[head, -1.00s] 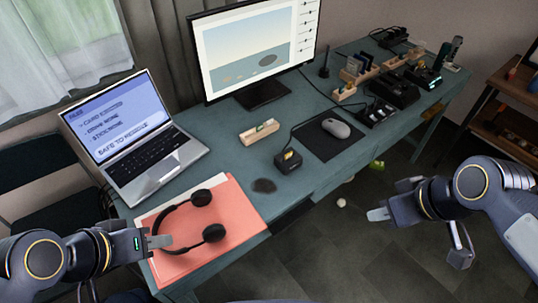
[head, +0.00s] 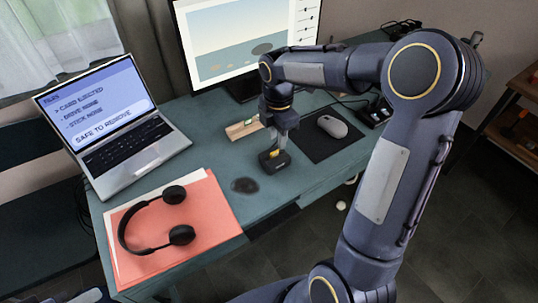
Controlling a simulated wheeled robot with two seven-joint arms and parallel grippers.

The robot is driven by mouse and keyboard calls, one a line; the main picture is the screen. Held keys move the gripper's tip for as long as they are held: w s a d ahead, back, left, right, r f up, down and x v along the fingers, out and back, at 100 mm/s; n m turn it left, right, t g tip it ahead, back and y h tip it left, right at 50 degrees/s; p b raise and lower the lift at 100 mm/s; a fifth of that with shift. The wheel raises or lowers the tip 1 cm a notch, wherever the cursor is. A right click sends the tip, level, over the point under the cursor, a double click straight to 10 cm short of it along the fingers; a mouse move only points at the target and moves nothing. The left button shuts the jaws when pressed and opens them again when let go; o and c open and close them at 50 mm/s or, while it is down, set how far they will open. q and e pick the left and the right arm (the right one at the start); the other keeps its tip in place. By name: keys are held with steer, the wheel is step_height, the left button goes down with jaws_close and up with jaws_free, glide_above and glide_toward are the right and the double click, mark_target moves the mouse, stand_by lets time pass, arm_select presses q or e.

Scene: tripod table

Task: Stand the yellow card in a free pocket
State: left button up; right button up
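The yellow card (head: 272,155) shows as a small yellow patch at the black card reader (head: 275,162) on the desk. My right gripper (head: 279,146) points down directly above the reader, with its fingertips at or very near the card. The fingers overlap in this view, so I cannot tell whether they are open or closed on it. A small wooden holder (head: 237,131) with a pale and green piece in it lies just left of my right gripper; its pockets are too small to make out. My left gripper is out of view.
A laptop (head: 128,142) stands at the left and a monitor (head: 235,45) behind. Black headphones (head: 182,235) lie on a red folder (head: 200,208) in front. A mouse (head: 332,126) is on a dark mat (head: 318,146) at right.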

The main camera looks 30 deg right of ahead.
mark_target(275, 151)
steer(key=f, duration=0.5)
steer(key=shift+w+a+f, duration=0.15)
steer(key=shift+w+f, duration=0.15)
steer(key=shift+w, duration=0.05)
jaws_close()
